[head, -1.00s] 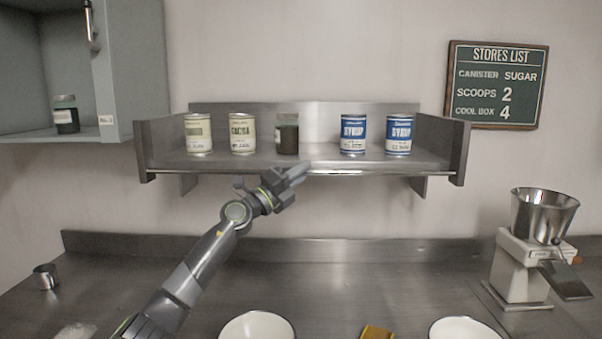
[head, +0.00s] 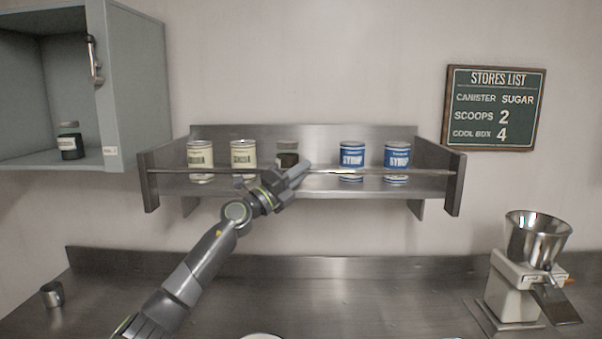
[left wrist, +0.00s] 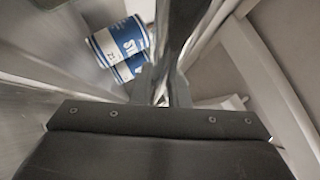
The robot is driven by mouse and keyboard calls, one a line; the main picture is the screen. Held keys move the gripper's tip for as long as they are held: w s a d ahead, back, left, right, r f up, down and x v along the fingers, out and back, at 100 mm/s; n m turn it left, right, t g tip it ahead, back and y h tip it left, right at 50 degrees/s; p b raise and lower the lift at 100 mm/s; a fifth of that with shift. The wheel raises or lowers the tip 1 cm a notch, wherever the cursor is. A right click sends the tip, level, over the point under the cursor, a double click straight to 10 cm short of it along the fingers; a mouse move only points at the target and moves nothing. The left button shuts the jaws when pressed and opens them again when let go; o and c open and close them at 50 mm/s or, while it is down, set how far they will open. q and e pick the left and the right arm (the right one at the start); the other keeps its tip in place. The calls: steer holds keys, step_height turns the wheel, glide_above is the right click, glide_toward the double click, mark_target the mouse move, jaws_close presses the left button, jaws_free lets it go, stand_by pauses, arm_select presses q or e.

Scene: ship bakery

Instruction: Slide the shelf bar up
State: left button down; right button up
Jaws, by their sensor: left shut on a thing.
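The shelf bar (head: 345,171) is a thin metal rod running across the front of the steel shelf (head: 300,189), between its two side walls. It crosses in front of the cans, above the shelf's front edge, and looks about level. My left gripper (head: 292,174) is shut on the bar a little left of its middle and hides part of it. In the left wrist view the shiny bar (left wrist: 176,45) runs up from between the fingers (left wrist: 162,88). My right gripper is not in view.
On the shelf stand two cream cans (head: 243,156), a dark jar (head: 287,159) partly behind my gripper, and two blue syrup cans (head: 352,158). An open grey cabinet (head: 135,90) is at left. A grinder (head: 515,285) stands on the counter at right.

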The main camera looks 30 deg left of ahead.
arm_select(q)
steer(key=c, duration=1.4)
jaws_free()
steer(key=shift+s+a+f, duration=0.1)
steer(key=shift+s+f, duration=0.05)
steer(key=shift+f, duration=0.05)
steer(key=b+v, duration=1.7)
steer(key=b, duration=0.7)
steer(key=shift+b, duration=0.35)
steer(key=shift+r, duration=0.1)
steer(key=shift+r, duration=0.1)
